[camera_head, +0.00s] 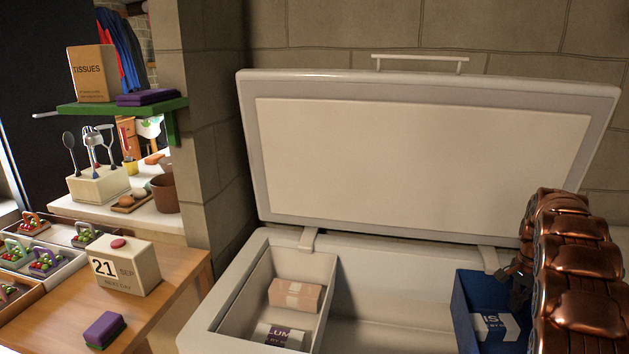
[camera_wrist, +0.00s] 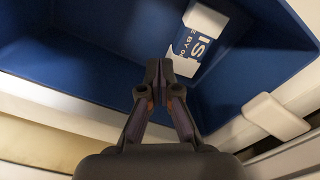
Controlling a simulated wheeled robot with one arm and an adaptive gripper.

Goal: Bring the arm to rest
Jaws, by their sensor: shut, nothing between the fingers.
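My gripper (camera_wrist: 158,75) is shut and empty in the wrist view, its fingertips together above the blue bin (camera_wrist: 95,65). A blue and white packet (camera_wrist: 202,38) with part of a printed label lies in that bin, beyond the fingertips and apart from them as far as I can tell. In the head view my copper-coloured arm reaches down over the right side of the open chest freezer (camera_head: 240,290). The gripper shows only in part there, at the blue bin (camera_head: 468,325), with the packet (camera_head: 495,327) beside it.
The freezer lid (camera_head: 420,150) stands open against the stone wall. A pale bin (camera_head: 250,285) at the left holds a tan packet (camera_head: 296,295) and a white and purple packet (camera_head: 285,337). A wooden counter (camera_head: 165,290) with a date block (camera_head: 125,266) stands left of the freezer.

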